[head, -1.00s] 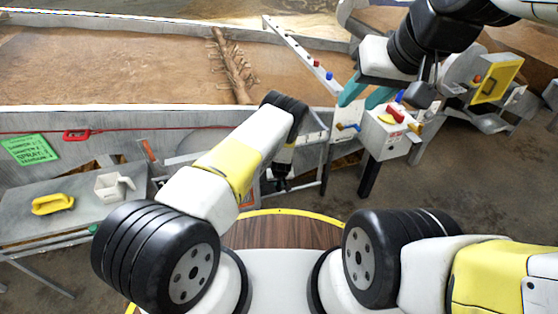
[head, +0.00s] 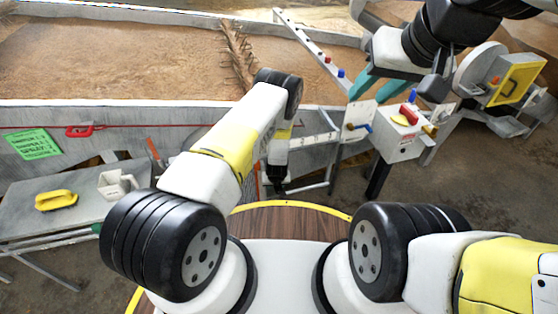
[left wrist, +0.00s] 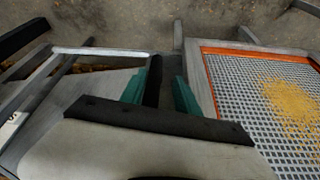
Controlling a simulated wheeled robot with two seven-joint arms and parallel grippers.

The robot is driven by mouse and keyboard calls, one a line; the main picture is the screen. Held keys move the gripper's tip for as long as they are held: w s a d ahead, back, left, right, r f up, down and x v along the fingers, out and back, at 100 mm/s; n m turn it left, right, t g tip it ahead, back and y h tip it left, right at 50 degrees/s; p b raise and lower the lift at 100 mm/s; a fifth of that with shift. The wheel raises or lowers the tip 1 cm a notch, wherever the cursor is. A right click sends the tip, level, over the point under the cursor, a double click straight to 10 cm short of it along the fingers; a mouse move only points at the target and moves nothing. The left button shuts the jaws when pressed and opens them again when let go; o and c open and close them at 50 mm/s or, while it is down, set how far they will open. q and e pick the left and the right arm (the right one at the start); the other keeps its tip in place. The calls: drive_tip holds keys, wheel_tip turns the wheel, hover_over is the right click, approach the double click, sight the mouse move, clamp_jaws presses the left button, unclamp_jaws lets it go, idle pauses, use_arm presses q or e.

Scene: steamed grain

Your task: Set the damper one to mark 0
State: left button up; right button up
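A white control box (head: 400,140) stands right of centre in the head view, with a red lever (head: 409,114), a blue knob (head: 412,95) and a yellow knob (head: 430,130). I cannot read marks or tell which control is damper one. My right gripper (head: 367,99) is open, its teal fingers apart above the plate and box, seemingly empty. In the left wrist view my left gripper (left wrist: 163,80) has its teal fingers apart with nothing visibly between them; its fingers are hidden in the head view.
A large grain bed (head: 120,65) fills the back left. A grey table (head: 80,205) at left holds a yellow-handled tool (head: 56,200) and a white scoop (head: 117,184). A green sign (head: 33,145) hangs above it. A mesh tray (left wrist: 245,90) with grain shows in the left wrist view.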

use_arm(q)
drive_tip(key=shift+d+r, duration=0.1)
drive_tip(key=shift+d, duration=0.1)
drive_tip(key=shift+r, duration=0.25)
drive_tip(key=v, duration=0.7)
drive_tip(key=shift+s, duration=0.15)
